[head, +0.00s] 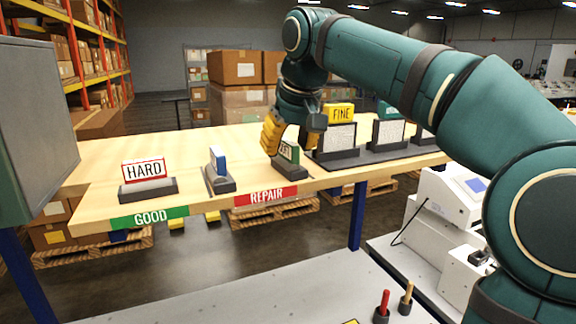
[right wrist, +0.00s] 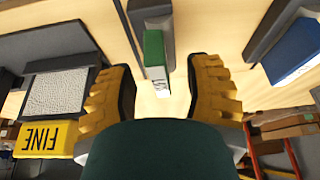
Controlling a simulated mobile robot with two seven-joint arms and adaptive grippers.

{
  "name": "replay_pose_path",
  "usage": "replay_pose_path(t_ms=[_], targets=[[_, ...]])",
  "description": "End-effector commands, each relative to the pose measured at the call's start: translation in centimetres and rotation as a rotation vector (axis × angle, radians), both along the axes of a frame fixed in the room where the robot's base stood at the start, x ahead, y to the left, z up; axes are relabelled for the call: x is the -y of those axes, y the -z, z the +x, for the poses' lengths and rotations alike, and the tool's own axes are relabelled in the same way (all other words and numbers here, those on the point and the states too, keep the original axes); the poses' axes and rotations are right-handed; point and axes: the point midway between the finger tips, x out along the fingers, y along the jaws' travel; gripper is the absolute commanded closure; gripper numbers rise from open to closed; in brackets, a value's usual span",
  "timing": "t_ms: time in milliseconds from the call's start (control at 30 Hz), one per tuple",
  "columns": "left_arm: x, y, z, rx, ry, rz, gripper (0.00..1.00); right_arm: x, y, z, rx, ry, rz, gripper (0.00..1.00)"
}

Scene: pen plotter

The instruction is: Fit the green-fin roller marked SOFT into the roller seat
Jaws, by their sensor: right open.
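The green-finned roller (head: 289,153) stands on a dark base near the front edge of the wooden table, behind the REPAIR label. Its white lettering is partly hidden and too small to read surely. My right gripper (head: 291,143) is over it, open, with yellow fingers to either side. In the right wrist view the green fin (right wrist: 154,52) stands ahead of the gap between the open fingertips (right wrist: 162,72), with no clear contact. My left gripper is not in view. I cannot make out the roller seat for certain.
A HARD block (head: 143,171) and a blue-finned piece (head: 218,163) stand left of the gripper. A yellow FINE block (head: 340,113) on a dark stand is close on its right. A white machine (head: 446,205) and a grey bench (head: 270,290) are in front, lower down.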

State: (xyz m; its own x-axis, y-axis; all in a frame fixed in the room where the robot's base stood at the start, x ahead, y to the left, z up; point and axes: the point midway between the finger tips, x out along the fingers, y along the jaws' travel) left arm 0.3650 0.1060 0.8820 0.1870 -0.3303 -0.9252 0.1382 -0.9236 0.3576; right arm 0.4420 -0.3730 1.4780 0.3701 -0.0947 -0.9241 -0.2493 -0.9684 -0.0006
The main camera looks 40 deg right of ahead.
Motion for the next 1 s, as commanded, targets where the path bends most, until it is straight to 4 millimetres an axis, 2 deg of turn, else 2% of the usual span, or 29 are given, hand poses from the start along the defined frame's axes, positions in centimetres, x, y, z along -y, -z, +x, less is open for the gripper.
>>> replay_pose_path(t_ms=[100,333,467,500,1000], targets=[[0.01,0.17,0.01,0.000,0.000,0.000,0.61,0.06,0.64,0.21,-0.001,0.000,0.000,0.50],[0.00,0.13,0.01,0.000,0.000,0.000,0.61,0.06,0.62,0.25,0.000,0.000,0.000,0.50],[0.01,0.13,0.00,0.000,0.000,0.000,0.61,0.06,0.61,0.24,0.000,0.000,0.000,0.96],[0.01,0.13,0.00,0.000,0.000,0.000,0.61,0.06,0.61,0.24,0.000,0.000,0.000,1.00],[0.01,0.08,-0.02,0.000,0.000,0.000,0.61,0.05,0.50,0.25,-0.002,0.000,0.000,1.00]])
